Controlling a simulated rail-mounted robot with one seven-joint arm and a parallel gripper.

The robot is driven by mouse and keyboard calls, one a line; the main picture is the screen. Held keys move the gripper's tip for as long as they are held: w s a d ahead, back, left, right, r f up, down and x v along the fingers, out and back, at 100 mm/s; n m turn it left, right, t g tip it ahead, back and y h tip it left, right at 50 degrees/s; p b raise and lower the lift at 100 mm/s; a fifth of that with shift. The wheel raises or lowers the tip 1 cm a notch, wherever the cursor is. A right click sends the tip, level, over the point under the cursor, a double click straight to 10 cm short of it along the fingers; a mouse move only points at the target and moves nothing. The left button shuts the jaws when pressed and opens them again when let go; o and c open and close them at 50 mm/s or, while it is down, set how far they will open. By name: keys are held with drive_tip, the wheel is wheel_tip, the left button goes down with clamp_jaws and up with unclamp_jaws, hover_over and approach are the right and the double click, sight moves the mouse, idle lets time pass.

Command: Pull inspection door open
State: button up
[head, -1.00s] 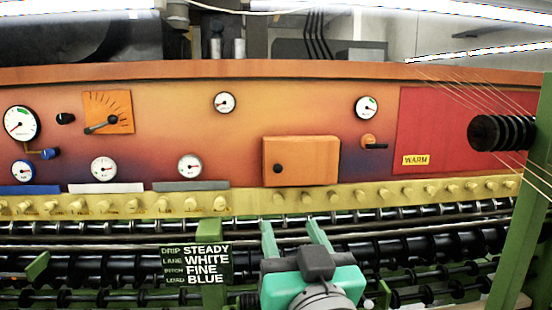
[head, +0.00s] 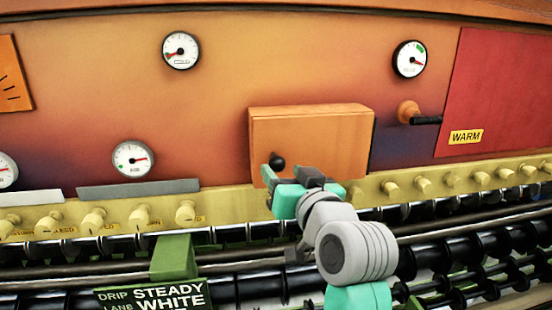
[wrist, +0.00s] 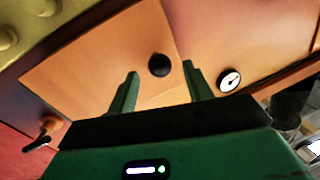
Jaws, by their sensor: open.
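The inspection door (head: 318,135) is an orange, box-like panel on the orange machine front, and it looks closed. A round black knob (head: 277,160) sits near its left edge. My gripper (head: 279,180) is open and in front of the door's lower left part, close to the knob. In the wrist view the door (wrist: 95,65) appears tilted. There the knob (wrist: 159,65) shows between the two green fingertips (wrist: 160,76), with space on both sides. I cannot tell whether the fingers reach as deep as the knob.
An orange lever with a black grip (head: 412,114) is right of the door, below a gauge (head: 410,59). Yellow pegs (head: 185,212) line a ledge below. Black rollers (head: 440,260) and a text sign (head: 155,297) lie lower. A red panel (head: 500,95) is at the right.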

sight(280, 168)
drive_tip(key=shift+p+x, duration=0.4)
drive_tip(key=shift+x, duration=1.9)
drive_tip(key=shift+c, duration=0.2)
